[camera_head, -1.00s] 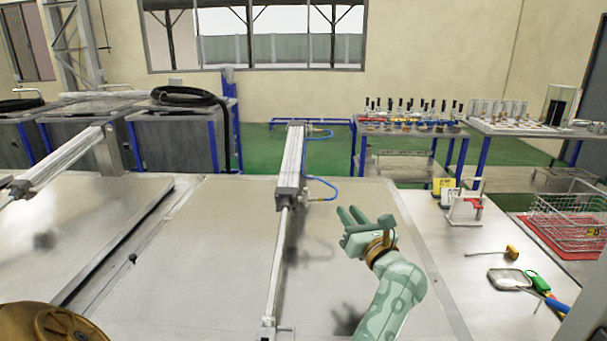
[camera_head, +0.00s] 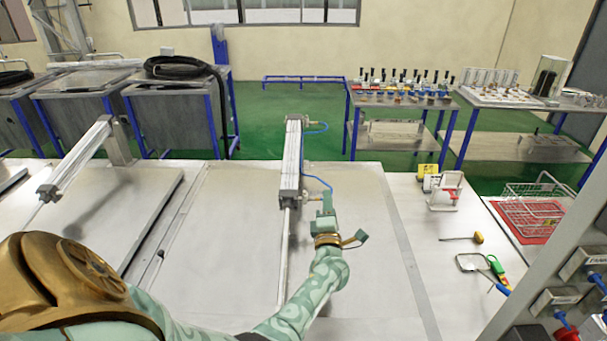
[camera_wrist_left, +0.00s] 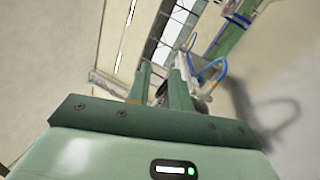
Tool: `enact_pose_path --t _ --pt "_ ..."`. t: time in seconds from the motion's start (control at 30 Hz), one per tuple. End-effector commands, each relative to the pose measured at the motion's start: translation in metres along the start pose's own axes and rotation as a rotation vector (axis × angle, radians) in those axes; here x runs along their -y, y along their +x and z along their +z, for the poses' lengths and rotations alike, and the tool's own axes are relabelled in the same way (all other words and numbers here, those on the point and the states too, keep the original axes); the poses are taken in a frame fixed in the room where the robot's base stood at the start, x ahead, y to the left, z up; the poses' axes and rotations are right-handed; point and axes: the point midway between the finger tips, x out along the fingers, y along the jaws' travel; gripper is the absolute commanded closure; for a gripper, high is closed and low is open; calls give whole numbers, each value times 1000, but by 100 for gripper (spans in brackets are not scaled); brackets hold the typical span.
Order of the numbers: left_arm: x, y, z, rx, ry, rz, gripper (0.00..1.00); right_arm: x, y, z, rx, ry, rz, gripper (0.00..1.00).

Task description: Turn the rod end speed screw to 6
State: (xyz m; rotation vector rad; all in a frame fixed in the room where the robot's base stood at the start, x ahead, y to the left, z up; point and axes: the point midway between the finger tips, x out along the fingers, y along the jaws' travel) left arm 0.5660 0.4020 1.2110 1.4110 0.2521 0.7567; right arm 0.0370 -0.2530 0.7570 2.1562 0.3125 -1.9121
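A silver pneumatic cylinder (camera_head: 291,155) lies over the middle lid (camera_head: 235,240), with its thin rod (camera_head: 283,255) running towards me. A blue air tube (camera_head: 318,181) runs to a fitting beside its rod end. My left gripper (camera_head: 324,200) is just right of that rod end, close to the fitting. The rod end speed screw is too small or hidden behind the fingers. In the left wrist view my gripper (camera_wrist_left: 161,82) has its two fingers apart, with nothing clearly held between them. The blue tube (camera_wrist_left: 213,66) shows just beyond the right finger. My right gripper is out of view.
Another cylinder (camera_head: 78,160) stands over the lid at left. At right are a wire basket (camera_head: 540,205), a yellow-handled screwdriver (camera_head: 478,238) and a small white rack (camera_head: 444,194) on the bench. A panel with labelled boxes (camera_head: 560,297) is at lower right.

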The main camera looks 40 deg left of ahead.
Motion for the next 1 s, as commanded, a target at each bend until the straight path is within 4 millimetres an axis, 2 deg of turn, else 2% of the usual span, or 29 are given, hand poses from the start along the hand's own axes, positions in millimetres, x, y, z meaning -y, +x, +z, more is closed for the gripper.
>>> enact_pose_path --t 0.03,0.1,0.3,0.43,0.63,1.0 --pt "-12 2 -4 5 29 -14 79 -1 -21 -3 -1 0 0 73" --pt "-18 2 -12 11 64 -29 79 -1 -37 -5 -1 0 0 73" --pt "-36 0 -34 17 143 -68 79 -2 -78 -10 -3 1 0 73" --pt "-47 -1 -44 16 171 -83 79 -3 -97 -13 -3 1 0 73" --pt "-56 -3 -52 16 188 -93 79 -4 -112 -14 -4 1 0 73" --pt "-54 -4 -53 16 190 -97 79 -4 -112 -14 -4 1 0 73"
